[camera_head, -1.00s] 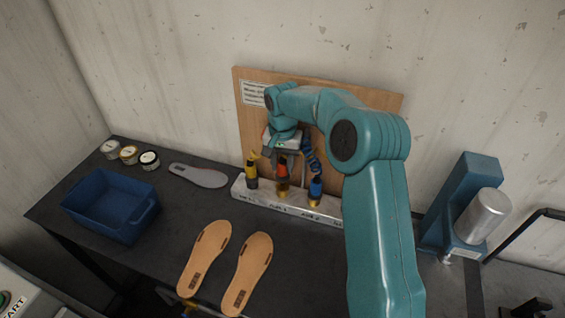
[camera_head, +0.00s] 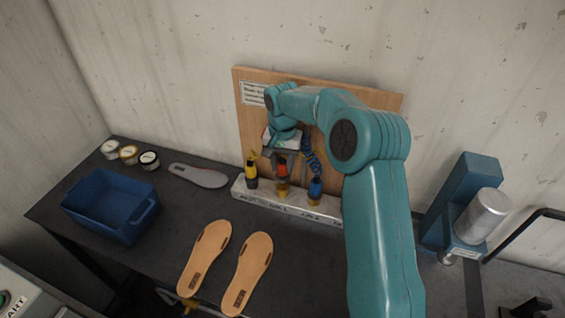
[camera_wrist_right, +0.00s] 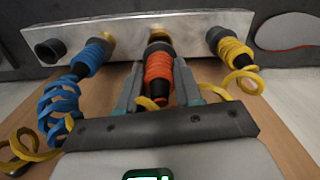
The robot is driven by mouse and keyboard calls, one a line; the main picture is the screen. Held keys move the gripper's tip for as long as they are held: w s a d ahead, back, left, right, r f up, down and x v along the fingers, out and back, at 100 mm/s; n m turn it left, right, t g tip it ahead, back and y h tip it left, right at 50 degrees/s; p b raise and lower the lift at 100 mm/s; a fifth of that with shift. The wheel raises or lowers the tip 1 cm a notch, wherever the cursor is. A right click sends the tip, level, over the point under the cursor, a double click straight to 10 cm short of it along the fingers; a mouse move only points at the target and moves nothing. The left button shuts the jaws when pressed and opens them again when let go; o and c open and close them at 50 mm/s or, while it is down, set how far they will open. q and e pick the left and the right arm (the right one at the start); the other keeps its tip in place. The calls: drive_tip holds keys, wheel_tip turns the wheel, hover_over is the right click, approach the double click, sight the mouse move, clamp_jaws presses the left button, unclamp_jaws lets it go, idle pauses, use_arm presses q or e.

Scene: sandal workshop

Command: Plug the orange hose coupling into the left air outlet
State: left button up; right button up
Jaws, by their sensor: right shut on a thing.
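The orange hose coupling (camera_head: 282,168) is a ribbed sleeve with a dark nose, and shows large in the wrist view (camera_wrist_right: 159,70). My right gripper (camera_head: 287,167) is shut on it, one finger on each side (camera_wrist_right: 157,95). The coupling points down at the left air outlet (camera_head: 282,190), a brass fitting on the pale rail (camera_head: 262,199). In the wrist view its dark nose meets the brass (camera_wrist_right: 157,33); I cannot tell whether it is fully seated. My left gripper is out of view.
A yellow coupling (camera_head: 251,172) stands left of the orange one, a blue coupling (camera_head: 315,188) on brass to its right, both close. A wooden board (camera_head: 250,128) rises behind. A blue bin (camera_head: 105,207), grey insole (camera_head: 200,177) and two tan soles (camera_head: 247,272) lie left and in front.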

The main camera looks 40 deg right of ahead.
sight(283, 172)
drive_tip(key=shift+f+b, duration=1.25)
drive_tip(key=shift+f, duration=0.5)
